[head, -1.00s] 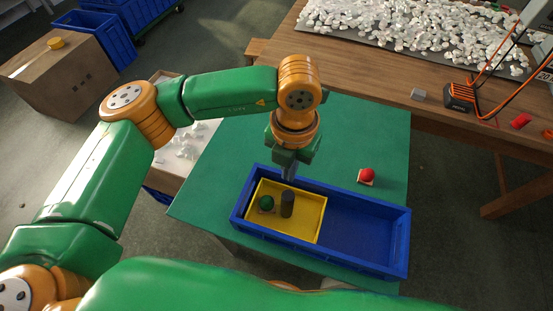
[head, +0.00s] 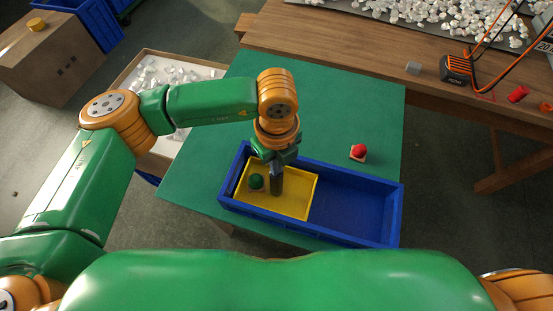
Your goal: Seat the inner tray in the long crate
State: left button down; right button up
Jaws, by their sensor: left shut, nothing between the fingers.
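The yellow inner tray (head: 300,203) is inside the left part of the long blue crate (head: 372,236), which lies on a green table. I cannot tell whether the tray rests fully on the crate floor. The tray holds a green ball-like piece (head: 256,181) and a dark grey upright cylinder (head: 277,186). My left gripper (head: 276,170) points down over the tray, shut and empty, at the cylinder's top. It hides part of the tray's far edge, and I cannot tell whether it touches the cylinder. My right gripper is out of view.
The crate's right part is empty. A red ball-like piece on a small base (head: 358,152) stands on the green table (head: 210,175) behind the crate. A wooden bench (head: 330,40) with white pieces runs behind. A box of white pieces (head: 138,77) stands left.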

pick_arm(q)
jog(key=shift+s+f+b, duration=0.1)
jog(key=shift+f+b, duration=0.2)
jog(key=shift+b, duration=0.1)
jog(key=shift+a, duration=0.1)
